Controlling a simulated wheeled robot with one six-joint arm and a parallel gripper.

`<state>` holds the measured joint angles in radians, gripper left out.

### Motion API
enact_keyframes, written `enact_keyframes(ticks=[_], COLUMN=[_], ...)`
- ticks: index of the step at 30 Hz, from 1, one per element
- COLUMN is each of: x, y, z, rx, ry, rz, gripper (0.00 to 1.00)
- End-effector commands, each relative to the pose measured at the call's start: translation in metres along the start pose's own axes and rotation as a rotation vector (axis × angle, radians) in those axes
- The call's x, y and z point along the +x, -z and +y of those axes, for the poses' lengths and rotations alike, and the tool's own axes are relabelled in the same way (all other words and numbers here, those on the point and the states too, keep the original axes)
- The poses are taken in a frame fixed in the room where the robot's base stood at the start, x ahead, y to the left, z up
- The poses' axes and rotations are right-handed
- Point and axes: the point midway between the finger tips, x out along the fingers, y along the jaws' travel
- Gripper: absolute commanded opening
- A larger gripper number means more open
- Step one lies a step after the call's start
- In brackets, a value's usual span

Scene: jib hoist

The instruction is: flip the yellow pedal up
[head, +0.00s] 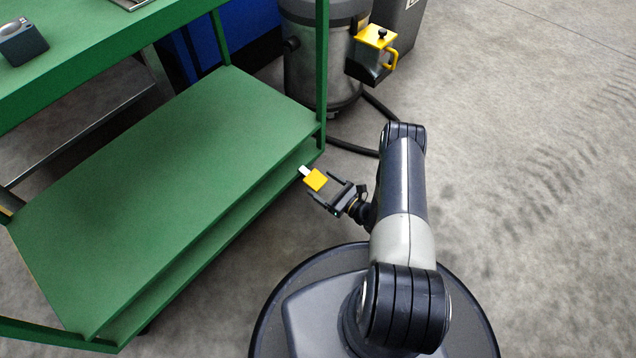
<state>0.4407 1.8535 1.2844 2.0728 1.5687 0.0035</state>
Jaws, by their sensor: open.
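The yellow pedal (315,180) is a small flat yellow piece with a pale tip, near the right lower edge of the green cart (170,165). My gripper (322,184) is open, with its dark fingers pointing up-left and the pedal showing between or just beyond them. I cannot tell whether the fingers touch the pedal, or how far above or below it they are. The pedal's mount and underside are hidden.
A grey drum-like machine (312,70) stands behind the cart's corner, with a yellow-topped box (376,38) on its side. A black hose (350,146) lies on the floor. A dark device (22,43) sits on the cart's top. Floor at the right is clear.

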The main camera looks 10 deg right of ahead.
Motion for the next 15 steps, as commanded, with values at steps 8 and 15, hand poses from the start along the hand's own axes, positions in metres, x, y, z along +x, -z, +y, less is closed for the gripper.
enact_keyframes(ticks=[8,15], x=[0.027,0.029], y=[0.0,-0.001], z=[0.0,0.0], rx=[0.0,0.0], ry=[-0.001,0.0], rz=[-0.001,0.0], gripper=[0.8,0.8])
